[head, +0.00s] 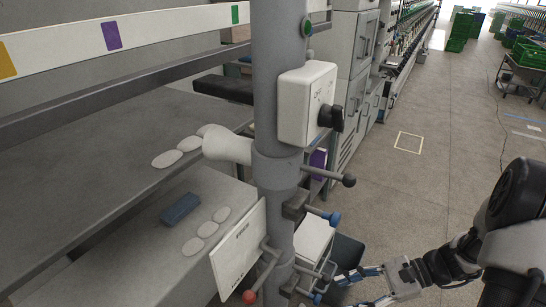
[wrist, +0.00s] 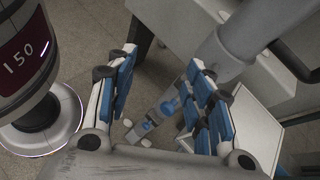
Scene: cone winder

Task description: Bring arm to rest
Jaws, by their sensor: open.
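My gripper (head: 352,291) is at the bottom of the head view, right of the grey post (head: 275,130). Its two blue-padded fingers are apart and point left toward the post's lower fittings. In the wrist view my gripper (wrist: 163,60) also shows with its fingers spread, and nothing is held between them. A pale and blue item (wrist: 150,122) shows beyond the fingers; I cannot tell what it is. My arm enters from the right edge of the head view. No contact between gripper and post can be seen.
The post carries a white switch box (head: 305,103) with a black knob, a white panel (head: 238,248) and several projecting knobs. Grey shelves (head: 90,150) with a blue block (head: 180,208) stand left. Open floor (head: 440,170) lies right; green crates (head: 460,30) stand far back.

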